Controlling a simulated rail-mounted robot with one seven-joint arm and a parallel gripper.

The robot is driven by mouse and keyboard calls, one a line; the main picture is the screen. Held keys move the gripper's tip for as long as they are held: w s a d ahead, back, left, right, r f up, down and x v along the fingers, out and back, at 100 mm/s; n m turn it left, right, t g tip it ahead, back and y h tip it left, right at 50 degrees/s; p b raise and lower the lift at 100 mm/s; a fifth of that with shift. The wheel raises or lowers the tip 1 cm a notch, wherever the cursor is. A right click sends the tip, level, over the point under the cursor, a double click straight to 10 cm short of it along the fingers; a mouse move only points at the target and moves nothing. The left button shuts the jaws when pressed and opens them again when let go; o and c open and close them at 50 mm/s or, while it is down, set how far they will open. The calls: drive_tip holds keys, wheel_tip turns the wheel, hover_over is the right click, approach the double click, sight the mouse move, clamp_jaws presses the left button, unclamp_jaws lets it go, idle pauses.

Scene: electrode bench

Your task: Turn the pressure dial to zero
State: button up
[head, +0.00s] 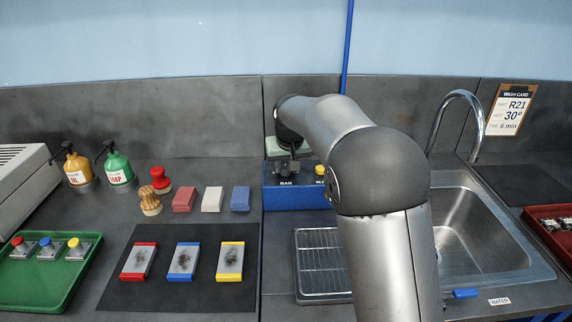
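A blue box (292,199) with a pale greenish top part stands at the back of the bench, right of centre. Its front carries a "BAR" label (286,184) and a second, partly covered label under a yellow knob (320,170). My gripper (287,168) points down at the box just above the "BAR" label, where a dial may sit. The dial and its pointer cannot be made out behind the dark fingers. Whether the fingers are apart, shut or touching anything is too small to tell. My arm hides the box's right end.
A wire rack (318,262) lies in front of the box, and a sink (480,235) with a tall tap (455,98) is to the right. Left are coloured blocks (212,199), a dark mat (200,298) with three plates, pump bottles (117,168) and a green tray (45,285).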

drive_tip(key=shift+n, duration=0.3)
drive_tip(key=shift+c, duration=0.3)
drive_tip(key=n, duration=0.1)
drive_tip(key=n+y, duration=0.1)
drive_tip(key=shift+w+d+n, duration=0.1)
drive_tip(key=shift+d+n, duration=0.1)
drive_tip(key=shift+n, duration=0.1)
drive_tip(key=n, duration=0.2)
drive_tip(key=n+g+y, duration=0.1)
drive_tip(key=n, duration=0.1)
drive_tip(key=shift+r+n+y+p, duration=0.1)
drive_tip(key=shift+n+y+p, duration=0.2)
drive_tip(key=shift+p, duration=0.05)
drive_tip(key=n+g, duration=0.1)
drive_tip(key=n+p, duration=0.1)
drive_tip(key=n, duration=0.1)
drive_tip(key=shift+w+r+n+g+y+p, duration=0.1)
drive_tip(key=shift+w+n+g+y+p, duration=0.05)
drive_tip(key=shift+n+g+y+p, duration=0.2)
drive_tip(key=shift+w+n+g+p, duration=0.1)
drive_tip(key=shift+n+g+p, duration=0.95)
drive_tip(key=shift+n, duration=1.1)
drive_tip(key=o, duration=1)
